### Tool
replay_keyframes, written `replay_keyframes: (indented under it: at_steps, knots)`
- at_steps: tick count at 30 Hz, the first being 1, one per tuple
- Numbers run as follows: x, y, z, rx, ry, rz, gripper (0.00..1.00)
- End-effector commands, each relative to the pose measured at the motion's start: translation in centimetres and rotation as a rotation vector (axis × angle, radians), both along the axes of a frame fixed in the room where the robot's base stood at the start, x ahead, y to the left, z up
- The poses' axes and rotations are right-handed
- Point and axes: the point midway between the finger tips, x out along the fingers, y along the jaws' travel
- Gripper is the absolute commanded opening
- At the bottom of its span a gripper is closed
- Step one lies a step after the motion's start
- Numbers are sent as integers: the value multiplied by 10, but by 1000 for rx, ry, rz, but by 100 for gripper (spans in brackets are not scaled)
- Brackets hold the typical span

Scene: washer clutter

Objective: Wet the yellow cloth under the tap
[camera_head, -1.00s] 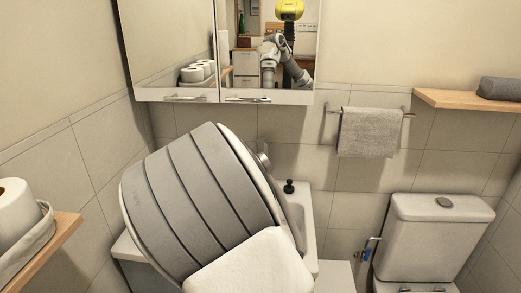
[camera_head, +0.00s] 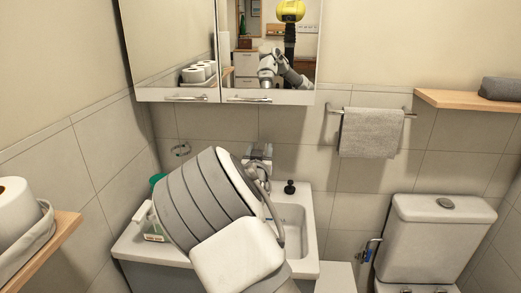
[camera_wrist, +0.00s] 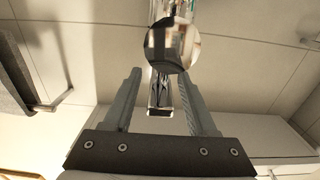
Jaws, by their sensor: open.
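The chrome tap (camera_head: 257,160) stands at the back of the white sink (camera_head: 311,215), partly hidden behind my arm. In the wrist view the tap's rounded chrome body (camera_wrist: 172,45) fills the top middle, with a narrower chrome part below it. My gripper (camera_wrist: 158,80) is open, its two fingers on either side of that narrower part. I cannot tell whether they touch it. Nothing is held between the fingers. In the head view my arm hides most of the gripper. I see no yellow cloth in either view.
A white bottle (camera_head: 143,213) and a green item (camera_head: 157,180) stand at the sink's left, close to my arm. A mirror cabinet (camera_head: 265,96) hangs above. A grey towel (camera_head: 370,132) hangs on a rail right of it. The toilet (camera_head: 440,235) is at the right.

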Motion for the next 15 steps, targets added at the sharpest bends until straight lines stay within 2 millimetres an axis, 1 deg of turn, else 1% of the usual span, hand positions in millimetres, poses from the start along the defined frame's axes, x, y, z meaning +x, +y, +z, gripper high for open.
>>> replay_keyframes:
  at_steps: [1, 2, 3, 5, 6, 10, 11, 15]
  knots:
    - [0, 0, 0, 0, 0, 0, 57]
    - [0, 0, 0, 0, 0, 0, 52]
    - [0, 0, 0, 0, 0, 0, 45]
    - [0, 0, 0, 0, 0, 0, 34]
    - [0, 0, 0, 0, 0, 0, 27]
    - [0, 0, 0, 0, 0, 0, 4]
    - [0, 0, 0, 0, 0, 0, 0]
    - [0, 0, 0, 0, 0, 0, 0]
